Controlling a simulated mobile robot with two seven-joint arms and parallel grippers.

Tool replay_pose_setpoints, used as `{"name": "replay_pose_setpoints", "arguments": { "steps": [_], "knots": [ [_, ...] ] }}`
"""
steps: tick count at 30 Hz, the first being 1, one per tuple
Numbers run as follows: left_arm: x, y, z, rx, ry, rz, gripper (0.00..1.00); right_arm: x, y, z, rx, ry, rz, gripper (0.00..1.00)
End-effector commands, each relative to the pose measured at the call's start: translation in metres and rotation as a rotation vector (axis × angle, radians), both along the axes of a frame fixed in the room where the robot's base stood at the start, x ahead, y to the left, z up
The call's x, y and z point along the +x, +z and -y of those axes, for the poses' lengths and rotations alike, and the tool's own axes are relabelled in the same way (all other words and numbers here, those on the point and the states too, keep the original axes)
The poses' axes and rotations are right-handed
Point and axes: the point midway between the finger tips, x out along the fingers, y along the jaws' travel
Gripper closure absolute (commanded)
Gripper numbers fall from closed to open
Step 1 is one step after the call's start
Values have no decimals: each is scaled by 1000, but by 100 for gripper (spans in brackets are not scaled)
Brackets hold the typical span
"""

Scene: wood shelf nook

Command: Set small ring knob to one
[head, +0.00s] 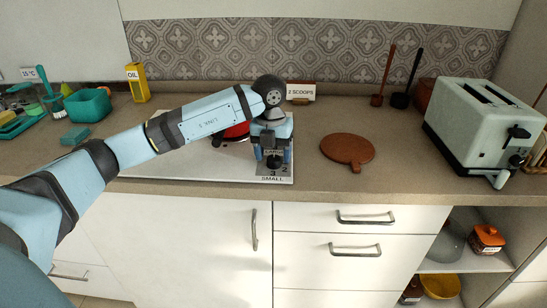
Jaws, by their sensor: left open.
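A white hob plate (215,163) lies on the counter under my left arm. Near its front right corner are the label SMALL and the digits 3 and 2. A dark knob (273,164) sits just above these digits, partly hidden by my left gripper (272,155). The gripper points down over the knob, its fingers open on either side of it. I cannot tell whether they touch it. The knob's pointer and the other digits cannot be made out. My right gripper is not in view.
A red round thing (236,131) on the plate is partly hidden behind my arm. A round brown board (347,149) lies right of the plate. A white toaster (485,125) stands at the right. A 2 SCOOPS sign (301,92) stands behind, and a yellow oil box (138,83) back left.

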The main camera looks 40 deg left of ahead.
Motion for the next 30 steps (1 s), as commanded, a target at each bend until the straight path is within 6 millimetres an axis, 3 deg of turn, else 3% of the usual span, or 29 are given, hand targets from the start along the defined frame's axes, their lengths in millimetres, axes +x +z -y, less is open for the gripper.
{"name": "replay_pose_setpoints", "arguments": {
  "steps": [12,18,30],
  "knots": [
    [0,-8,0,0,0,1,38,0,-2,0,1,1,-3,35],
    [0,-8,0,0,0,0,84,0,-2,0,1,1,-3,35],
    [1,-7,0,-1,-58,1,85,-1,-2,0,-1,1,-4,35]
  ]
}}
